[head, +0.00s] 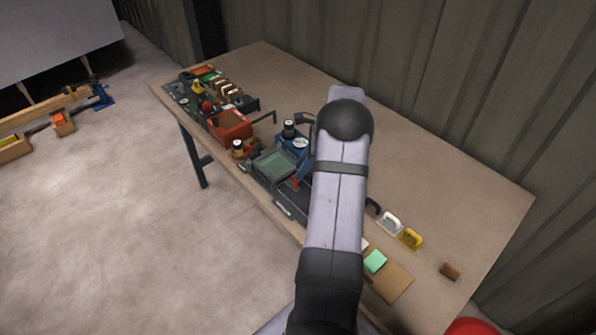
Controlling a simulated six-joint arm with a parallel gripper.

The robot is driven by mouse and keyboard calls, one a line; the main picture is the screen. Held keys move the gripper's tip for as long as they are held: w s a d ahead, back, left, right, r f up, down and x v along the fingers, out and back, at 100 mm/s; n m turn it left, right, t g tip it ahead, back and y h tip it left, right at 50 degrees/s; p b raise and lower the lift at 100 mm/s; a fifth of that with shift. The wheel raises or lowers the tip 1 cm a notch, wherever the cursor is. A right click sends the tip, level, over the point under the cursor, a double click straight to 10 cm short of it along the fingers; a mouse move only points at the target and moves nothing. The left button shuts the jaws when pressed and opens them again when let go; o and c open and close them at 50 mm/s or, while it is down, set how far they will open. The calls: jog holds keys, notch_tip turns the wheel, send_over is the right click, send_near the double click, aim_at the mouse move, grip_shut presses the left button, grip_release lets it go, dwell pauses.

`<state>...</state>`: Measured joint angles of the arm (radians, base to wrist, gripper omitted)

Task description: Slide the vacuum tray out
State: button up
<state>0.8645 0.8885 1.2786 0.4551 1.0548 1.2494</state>
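A shallow dark-framed tray with a grey-green inside (273,164) sits near the front edge of the workbench, left of my arm; it looks like the vacuum tray, but I cannot be sure. A dark base with a small pale label (284,210) lies just in front of it, partly hidden by my arm. A blue unit with a round white dial (299,143) stands right behind the tray. I cannot tell how far the tray sits in its holder. My arm crosses the middle of the view and hides part of this area. My gripper does not show.
The wooden workbench (450,200) has free room at the right and back. Left of the tray stand a red-orange bin (230,125) and many small tools. A white holder (389,223), a yellow holder (411,238) and a green block (375,261) lie right of my arm.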

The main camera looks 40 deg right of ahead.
jog(key=shift+p+x, duration=0.5)
jog(key=shift+x, duration=1.25)
jog(key=shift+c, duration=0.3)
grip_shut()
jog(key=s, duration=1.2)
jog(key=shift+s, duration=0.25)
jog(key=shift+o, duration=0.3)
grip_release()
